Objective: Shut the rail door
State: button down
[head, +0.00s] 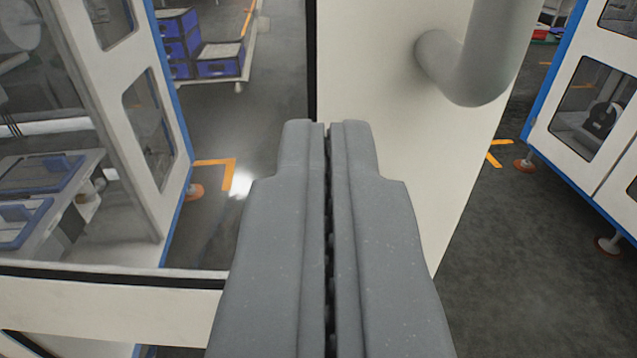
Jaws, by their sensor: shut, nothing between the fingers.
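The rail door is a pale cream panel (385,75) with a thick light-grey curved handle (476,65) at its upper right. A dark vertical edge runs along the panel's left side, beside a window that looks through to the floor. My gripper (328,125) points forward in the middle of the view, its two grey fingers closed together with nothing between them. Its tips overlap the lower left of the panel, to the left of and below the handle. I cannot tell whether they touch the panel. The gripper hides part of the panel's lower area.
A lower cream rail (110,305) crosses the left side. Behind the window stand a cabinet with blue edging (140,90) and a cart with blue bins (215,60). Another blue-edged cabinet (590,110) stands at right. Dark floor (530,270) is open between the panel and it.

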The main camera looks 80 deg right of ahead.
aim_at(324, 74)
jog(key=x, duration=0.4)
jog(key=shift+d+b, duration=0.25)
jog(key=shift+b, duration=0.15)
jog(key=shift+w+d, duration=0.15)
jog(key=shift+d, duration=0.15)
